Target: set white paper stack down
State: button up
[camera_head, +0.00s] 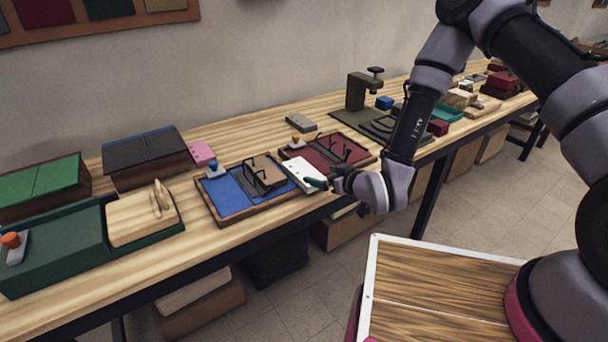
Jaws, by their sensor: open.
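The white paper stack (301,173) lies near the front of the bench, between the blue-lined tray (232,212) and the maroon-lined tray (365,158). I cannot tell whether its edges touch the tray rims. My gripper (318,183) is at the stack's right front corner, coming in from the right. Its jaws are open. The fingertips are small and dark, and I cannot tell whether they still touch the stack.
The blue-lined tray holds a brown block with a black clip. A grey plate (300,122) and a dark press (360,92) stand behind. A wooden board with a handle (140,224) is at left. Bare bench (240,133) shows at the back.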

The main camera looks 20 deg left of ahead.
aim_at(304, 171)
jog(key=x, duration=0.9)
jog(key=shift+f, duration=0.25)
jog(key=shift+c, duration=0.3)
jog(key=shift+a, duration=0.1)
jog(key=c, duration=1.4)
